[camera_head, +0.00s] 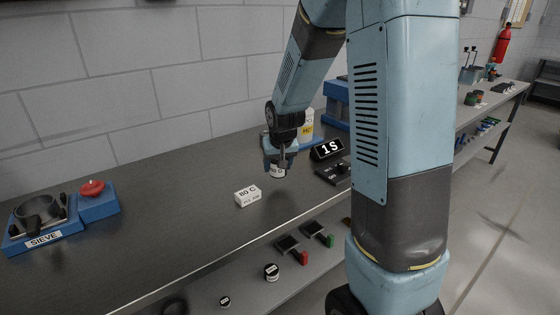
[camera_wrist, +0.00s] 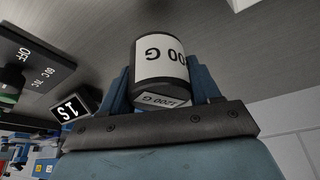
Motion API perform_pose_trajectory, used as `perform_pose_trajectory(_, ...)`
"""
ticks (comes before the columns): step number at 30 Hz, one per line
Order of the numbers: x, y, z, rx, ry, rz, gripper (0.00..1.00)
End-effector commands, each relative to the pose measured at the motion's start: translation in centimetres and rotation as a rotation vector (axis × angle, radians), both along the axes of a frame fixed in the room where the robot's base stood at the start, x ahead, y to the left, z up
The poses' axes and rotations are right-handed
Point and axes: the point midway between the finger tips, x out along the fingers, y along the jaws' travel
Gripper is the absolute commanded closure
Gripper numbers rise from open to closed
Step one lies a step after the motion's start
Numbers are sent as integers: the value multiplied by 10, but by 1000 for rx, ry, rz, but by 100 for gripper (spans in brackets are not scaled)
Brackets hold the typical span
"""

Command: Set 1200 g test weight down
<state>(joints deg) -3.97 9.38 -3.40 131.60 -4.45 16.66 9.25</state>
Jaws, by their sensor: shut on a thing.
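My gripper (camera_head: 279,159) is shut on the 1200 g test weight (camera_wrist: 161,65), a short black cylinder with a white label reading 1200 G, held between the two blue fingers. In the head view the weight (camera_head: 278,171) hangs below my gripper over the grey bench, near its front edge. Whether it touches the bench top cannot be told for sure. In the wrist view the picture is upside down and the far side of the weight is hidden.
A white block marked 80 C (camera_head: 247,196) lies left of my gripper. A black display reading 1S (camera_head: 327,149) and a dark control box (camera_head: 334,172) stand to the right. The blue sieve station (camera_head: 40,225) and red button (camera_head: 92,188) are far left. Bare bench lies between.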

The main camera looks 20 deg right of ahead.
Motion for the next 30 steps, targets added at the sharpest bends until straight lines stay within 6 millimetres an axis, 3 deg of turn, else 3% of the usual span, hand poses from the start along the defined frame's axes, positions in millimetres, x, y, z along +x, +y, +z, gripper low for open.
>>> perform_pose_trajectory(10,9,0,-10,0,-2,0,100)
perform_pose_trajectory(18,9,0,-39,0,-1,1,100)
perform_pose_trajectory(29,10,0,-41,0,-3,1,100)
perform_pose_trajectory(30,9,0,-42,0,-1,1,35)
